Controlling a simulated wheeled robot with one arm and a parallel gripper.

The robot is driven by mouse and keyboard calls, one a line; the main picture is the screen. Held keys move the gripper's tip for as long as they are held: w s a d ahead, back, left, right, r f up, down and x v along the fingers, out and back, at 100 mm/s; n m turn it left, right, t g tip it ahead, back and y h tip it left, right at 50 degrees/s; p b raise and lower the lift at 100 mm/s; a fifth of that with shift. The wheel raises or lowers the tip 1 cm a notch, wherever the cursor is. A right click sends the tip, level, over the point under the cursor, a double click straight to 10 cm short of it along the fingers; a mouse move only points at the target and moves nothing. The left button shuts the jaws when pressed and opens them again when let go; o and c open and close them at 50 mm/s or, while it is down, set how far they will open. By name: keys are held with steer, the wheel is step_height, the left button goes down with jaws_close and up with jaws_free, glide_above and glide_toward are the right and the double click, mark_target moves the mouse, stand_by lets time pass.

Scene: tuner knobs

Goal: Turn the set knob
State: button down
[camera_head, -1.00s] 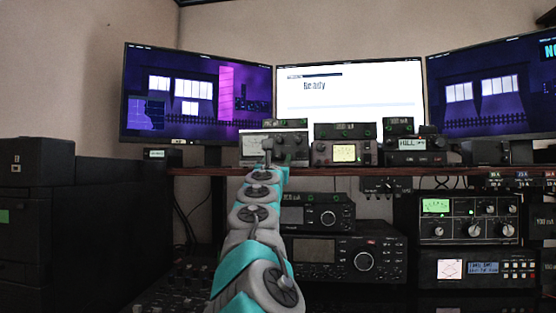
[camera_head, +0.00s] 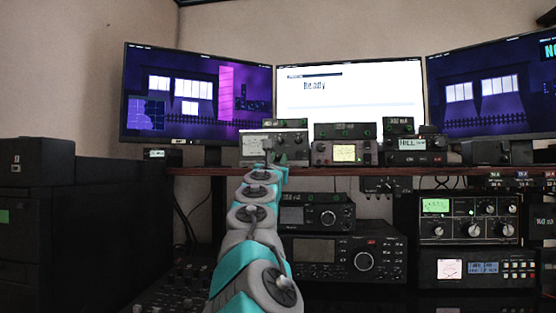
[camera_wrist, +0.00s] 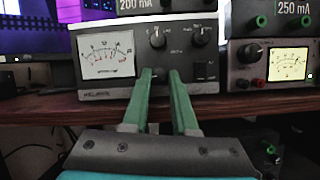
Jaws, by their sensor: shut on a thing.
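A grey meter unit (camera_wrist: 110,75) with a white needle dial stands on the shelf in the wrist view; it also shows in the head view (camera_head: 250,148) beyond my arm. Its upper panel has two dark knobs, one in the middle (camera_wrist: 157,40) and one to the right (camera_wrist: 201,36). My gripper (camera_wrist: 160,72) has its green fingers at the lower middle of the panel, shut on a small knob between the tips.
A second meter unit (camera_wrist: 285,66) with a yellowish dial stands close on the right. A small 200 mA display box (camera_wrist: 150,5) sits on top of the grey unit. The wooden shelf edge (camera_wrist: 225,106) runs below the fingers. Monitors stand behind.

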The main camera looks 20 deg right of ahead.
steer(key=m, duration=0.1)
steer(key=m+g+h, duration=0.1)
steer(key=m, duration=0.2)
steer(key=shift+w+a+r+m+g+h+p, duration=0.1)
steer(key=shift+w+a+m+g+h+p, duration=0.05)
steer(key=shift+a+m+g+h+p, duration=0.2)
steer(key=m+g+h+p, duration=0.1)
steer(key=m, duration=0.2)
steer(key=shift+d, duration=0.15)
steer(key=shift+m+g+h+p, duration=0.3)
steer(key=shift+m+g, duration=0.35)
steer(key=shift+m, duration=0.9)
steer(key=c, duration=0.7)
jaws_free()
steer(key=v, duration=0.8)
steer(key=shift+b, duration=0.4)
